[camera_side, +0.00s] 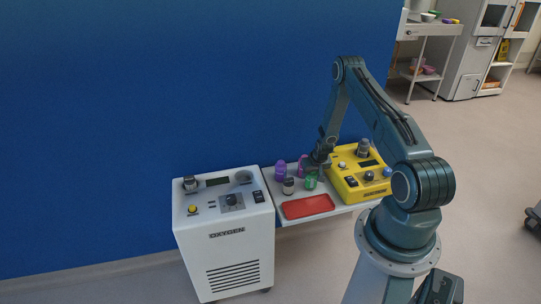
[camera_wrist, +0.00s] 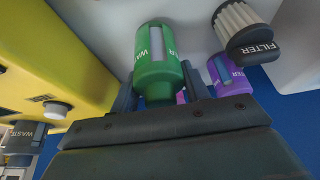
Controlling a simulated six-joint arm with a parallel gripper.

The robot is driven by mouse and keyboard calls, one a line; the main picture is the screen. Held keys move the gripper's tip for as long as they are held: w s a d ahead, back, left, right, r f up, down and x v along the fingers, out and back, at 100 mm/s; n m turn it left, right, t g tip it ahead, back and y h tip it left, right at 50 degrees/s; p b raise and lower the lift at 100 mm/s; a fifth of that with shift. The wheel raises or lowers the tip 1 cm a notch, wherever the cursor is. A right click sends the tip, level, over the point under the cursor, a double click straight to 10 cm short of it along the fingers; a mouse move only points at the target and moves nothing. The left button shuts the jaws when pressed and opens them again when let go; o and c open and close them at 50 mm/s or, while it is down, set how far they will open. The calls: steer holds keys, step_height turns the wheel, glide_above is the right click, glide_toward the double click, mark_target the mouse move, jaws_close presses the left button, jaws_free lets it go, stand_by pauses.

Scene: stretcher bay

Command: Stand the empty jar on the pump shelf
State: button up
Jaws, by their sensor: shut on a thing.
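A green jar (camera_side: 311,181) with a label reading WASTE and a pale strip down its side shows at the shelf (camera_side: 274,181). In the wrist view the green jar (camera_wrist: 155,62) sits between the two fingers of my gripper (camera_wrist: 160,88), which is shut on it. In the side view my gripper (camera_side: 316,166) reaches down to the jar from behind and right. Whether its base touches the shelf I cannot tell. The yellow pump unit (camera_side: 345,188) stands on the right part of the shelf.
A grey-ribbed filter jar (camera_side: 288,187) and a purple jar (camera_side: 280,168) stand close left; another purple item (camera_side: 302,166) is behind. A red tray (camera_side: 308,207) lies in front. The white oxygen unit (camera_side: 224,245) flanks the shelf.

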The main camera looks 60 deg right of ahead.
steer(key=shift+f, duration=0.35)
steer(key=shift+f, duration=0.1)
steer(key=o, duration=1.1)
steer(key=shift+c, duration=0.2)
steer(key=v, duration=1.2)
steer(key=shift+w, duration=0.1)
